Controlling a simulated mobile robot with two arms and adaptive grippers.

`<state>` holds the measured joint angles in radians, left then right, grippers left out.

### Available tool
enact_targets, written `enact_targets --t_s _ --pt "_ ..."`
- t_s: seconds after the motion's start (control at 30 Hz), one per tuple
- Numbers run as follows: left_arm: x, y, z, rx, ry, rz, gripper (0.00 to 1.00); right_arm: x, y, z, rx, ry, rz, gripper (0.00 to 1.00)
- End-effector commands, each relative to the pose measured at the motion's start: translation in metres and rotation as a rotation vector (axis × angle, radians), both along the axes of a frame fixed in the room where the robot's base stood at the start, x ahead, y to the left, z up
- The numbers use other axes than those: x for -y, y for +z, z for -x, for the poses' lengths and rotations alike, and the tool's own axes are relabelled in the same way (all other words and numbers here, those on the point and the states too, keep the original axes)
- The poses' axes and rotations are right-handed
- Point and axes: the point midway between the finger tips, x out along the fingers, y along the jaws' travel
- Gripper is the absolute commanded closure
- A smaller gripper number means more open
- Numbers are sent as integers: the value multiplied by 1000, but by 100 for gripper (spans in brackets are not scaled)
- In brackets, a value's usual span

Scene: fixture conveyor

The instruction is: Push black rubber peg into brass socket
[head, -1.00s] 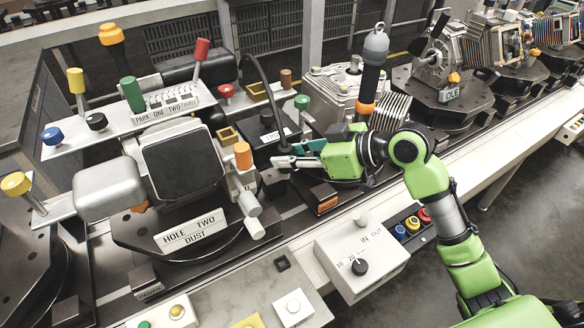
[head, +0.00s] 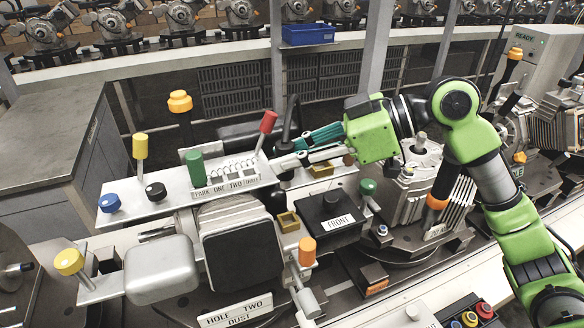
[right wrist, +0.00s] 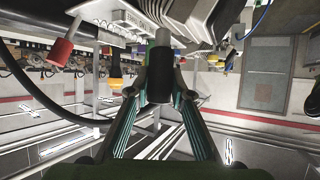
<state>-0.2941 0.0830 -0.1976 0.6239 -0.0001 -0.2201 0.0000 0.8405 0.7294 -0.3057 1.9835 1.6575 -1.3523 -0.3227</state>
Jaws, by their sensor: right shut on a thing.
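My right gripper (head: 289,162) comes in from the right above the right end of the PARK ONE TWO shelf. It is shut on a black cylindrical piece, which looks like the black peg (right wrist: 158,86), held between its teal-ribbed fingers in the right wrist view. In the head view the piece is mostly covered by the fingertips. Two square brass sockets show below the gripper: one (head: 289,222) beside the dark screen, one (head: 322,170) on the shelf behind the FRONT box. I cannot tell which is meant. The gripper is apart from the nearer one. My left gripper is not in view.
A red lever (head: 267,122) stands left of the fingertips, with a green cylinder (head: 195,168) further left. A black FRONT box (head: 331,214) is below. A black bent cable (right wrist: 28,85) passes left of the fingers. An orange-capped post (head: 307,250) stands lower down.

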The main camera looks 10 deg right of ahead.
Motion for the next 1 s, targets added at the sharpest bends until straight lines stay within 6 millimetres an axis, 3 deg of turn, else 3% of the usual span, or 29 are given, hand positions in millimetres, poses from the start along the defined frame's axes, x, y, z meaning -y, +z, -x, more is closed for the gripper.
enact_targets --t_s 0.17,0.5,1.0 --pt "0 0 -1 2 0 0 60 0 2 0 1 0 -1 100" --pt "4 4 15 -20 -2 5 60 1 3 0 0 1 0 100" --pt "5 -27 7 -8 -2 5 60 1 -44 1 1 2 1 100"
